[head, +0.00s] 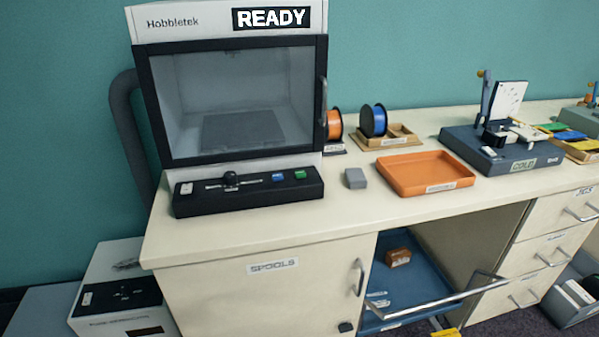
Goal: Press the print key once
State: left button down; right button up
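The Hobbletek printer (235,85) stands on the left part of the counter, its display (271,18) reading READY. Its framed front door is closed and the chamber behind it holds only a dark plate (242,131). A black control panel (248,196) lies in front of it. On the panel are a slider knob (230,179), a blue key (278,177) and a green key (300,174). The key labels are too small to read, so I cannot tell which is the print key. Neither of my grippers is in view.
A grey block (355,178) and an orange tray (428,180) sit right of the panel. Orange (334,124) and blue (374,120) spools stand behind. A dark device marked COLD (478,143) is farther right. Below, a blue pull-out tray (405,255) with a metal handle (440,304) projects forward.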

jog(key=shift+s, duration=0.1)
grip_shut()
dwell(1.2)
